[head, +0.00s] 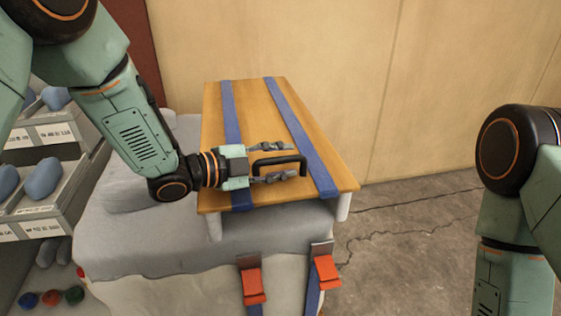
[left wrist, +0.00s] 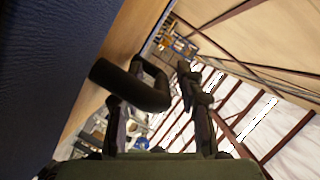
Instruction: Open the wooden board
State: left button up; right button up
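I cannot tell whether a finger touches the handle. My right arm shows at the right edge, but its gripper is out of view.
Two orange buckles (head: 252,285) hang on straps at the front of the grey block (head: 140,235). A shelf with bins of blue-grey items (head: 45,180) stands at the left. A wooden wall (head: 330,60) is behind. Bare cracked floor (head: 410,240) lies to the right.

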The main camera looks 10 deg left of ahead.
pick_arm(q)
jog(key=shift+r, duration=0.1)
jog(key=shift+c, duration=0.4)
grip_shut()
